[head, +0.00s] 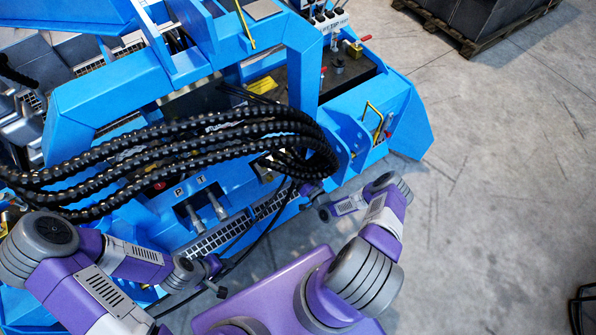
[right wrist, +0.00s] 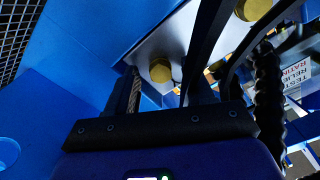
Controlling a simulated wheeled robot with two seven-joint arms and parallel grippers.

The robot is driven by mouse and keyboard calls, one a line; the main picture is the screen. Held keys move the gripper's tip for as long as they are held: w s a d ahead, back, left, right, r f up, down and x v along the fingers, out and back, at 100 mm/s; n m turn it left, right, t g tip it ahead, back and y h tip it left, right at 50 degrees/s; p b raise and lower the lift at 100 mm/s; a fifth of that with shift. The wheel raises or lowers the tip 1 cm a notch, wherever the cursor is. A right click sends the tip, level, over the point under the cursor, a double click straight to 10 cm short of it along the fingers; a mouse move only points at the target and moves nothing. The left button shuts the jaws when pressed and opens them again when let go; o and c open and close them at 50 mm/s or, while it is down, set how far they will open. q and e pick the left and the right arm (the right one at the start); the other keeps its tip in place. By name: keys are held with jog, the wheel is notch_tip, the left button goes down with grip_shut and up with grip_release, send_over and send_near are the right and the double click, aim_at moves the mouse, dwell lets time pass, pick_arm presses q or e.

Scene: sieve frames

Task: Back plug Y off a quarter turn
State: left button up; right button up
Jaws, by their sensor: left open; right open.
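No letter Y is readable in either view, so I cannot tell which plug is plug Y. In the right wrist view a brass hex plug (right wrist: 160,70) sits on a pale metal face, between my right gripper's fingers (right wrist: 163,85) as seen from the wrist. The fingers are open; whether they touch the plug I cannot tell. A second brass plug (right wrist: 250,9) is at the top right. In the head view my right gripper (head: 315,193) is beside the blue machine, partly hidden by hoses. My left gripper (head: 214,278) is open and empty in front of the machine's lower edge.
Thick black ribbed hoses (head: 180,150) cross the front of the blue machine (head: 115,90) and hang close to my right gripper. Fittings under letters P and T (head: 205,208) face forward. A printed tag (right wrist: 297,80) hangs at right in the wrist view. Bare concrete floor (head: 500,180) lies right.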

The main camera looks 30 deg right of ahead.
grip_shut()
jog(key=shift+n, duration=0.3)
jog(key=n, duration=0.6)
jog(key=n+p, duration=0.1)
jog(key=n, duration=0.5)
jog(key=shift+d+n, duration=0.2)
jog(key=shift+n, duration=0.2)
jog(key=shift+d+n+p, duration=0.1)
jog(key=shift+n+p, duration=0.3)
jog(key=shift+n, duration=1.7)
